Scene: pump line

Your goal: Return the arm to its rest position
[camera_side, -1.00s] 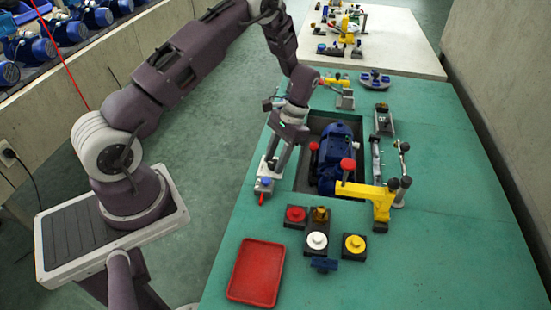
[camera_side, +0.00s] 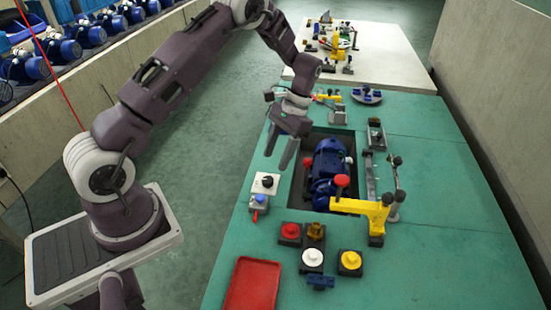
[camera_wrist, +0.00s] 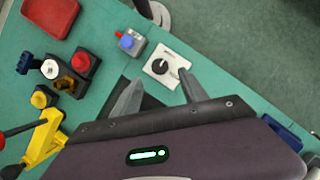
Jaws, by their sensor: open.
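My gripper (camera_side: 278,152) is open and empty. It is raised above the green table, just behind a white switch box with a black knob (camera_side: 266,183) in the side view. In the wrist view the two fingers (camera_wrist: 157,98) stand apart, and the white box with its knob (camera_wrist: 164,68) lies beyond the fingertips, apart from them. My arm is bent, with its elbow high over the floor to the left of the table.
A blue pump (camera_side: 328,170) sits in a table recess beside my gripper. Yellow clamps (camera_side: 366,206) stand near it. A small grey box with a blue button (camera_side: 258,203), several coloured buttons (camera_side: 312,257) and a red tray (camera_side: 252,285) are at the front. The floor (camera_side: 208,140) is clear.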

